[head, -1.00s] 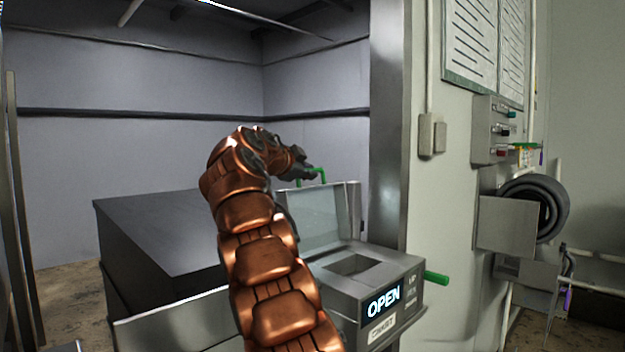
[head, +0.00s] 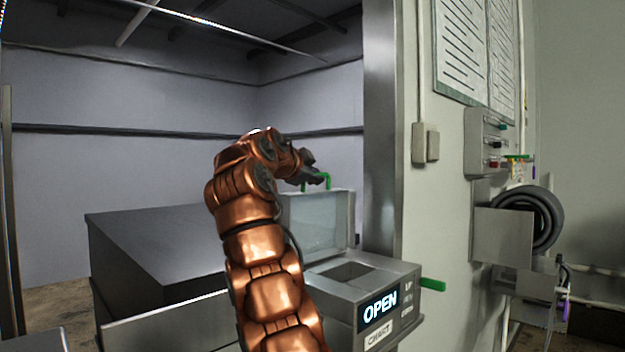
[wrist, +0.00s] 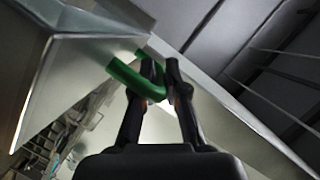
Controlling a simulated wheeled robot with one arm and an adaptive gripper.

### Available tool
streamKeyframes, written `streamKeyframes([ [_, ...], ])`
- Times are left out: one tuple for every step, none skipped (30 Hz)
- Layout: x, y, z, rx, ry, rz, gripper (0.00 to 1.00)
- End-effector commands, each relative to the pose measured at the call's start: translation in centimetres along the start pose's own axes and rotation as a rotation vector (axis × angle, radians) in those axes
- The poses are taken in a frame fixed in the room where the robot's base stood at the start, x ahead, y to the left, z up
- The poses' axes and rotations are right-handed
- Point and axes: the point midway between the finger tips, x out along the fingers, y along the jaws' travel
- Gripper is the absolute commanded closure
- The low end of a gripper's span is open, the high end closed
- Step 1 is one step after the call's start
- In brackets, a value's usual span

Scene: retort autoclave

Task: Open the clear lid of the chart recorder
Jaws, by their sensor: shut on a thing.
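The chart recorder (head: 372,282) is a grey box with a lit OPEN display and a CHART label on its front. Its clear lid (head: 318,222) stands up, near vertical, at the box's rear, and the square recess on top is uncovered. A green handle (head: 327,180) sits on the lid's upper edge. My gripper (head: 316,178) is at that handle. In the wrist view my gripper (wrist: 162,75) is shut on the green handle (wrist: 135,78), with the lid's metal frame (wrist: 65,75) close at the left. The fingers partly hide the handle.
A dark box (head: 150,250) stands left of the recorder. A green lever (head: 432,285) sticks out from the recorder's right side. A metal post (head: 381,130) and a wall with a switch box (head: 425,143) and a coiled hose (head: 540,218) are to the right.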

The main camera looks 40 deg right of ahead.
Motion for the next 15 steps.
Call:
streamKeyframes([
  [-0.34,-0.4,-0.63,0.005,0.009,-0.012,1.0],
  [-0.33,-0.39,-0.62,0.005,0.009,-0.011,1.0],
  [-0.32,-0.37,-0.61,0.005,0.009,-0.011,1.0],
  [-0.31,-0.36,-0.6,0.005,0.009,-0.01,1.0],
  [-0.3,-0.34,-0.58,0.005,0.009,-0.01,0.85],
  [-0.26,-0.3,-0.54,0.005,0.008,-0.008,0.81],
  [-0.23,-0.27,-0.49,0.004,0.007,-0.007,0.78],
  [-0.2,-0.24,-0.43,0.004,0.006,-0.006,0.75],
  [-0.16,-0.19,-0.35,0.003,0.005,-0.005,0.7],
  [-0.13,-0.16,-0.31,0.003,0.005,-0.004,0.67],
  [-0.11,-0.14,-0.27,0.002,0.004,-0.004,0.64],
  [-0.08,-0.1,-0.22,0.002,0.004,-0.003,0.63],
  [-0.07,-0.08,-0.2,0.002,0.003,-0.002,0.63],
  [-0.05,-0.06,-0.17,0.002,0.003,-0.002,0.63],
  [-0.04,-0.05,-0.14,0.001,0.002,-0.001,0.63],
])
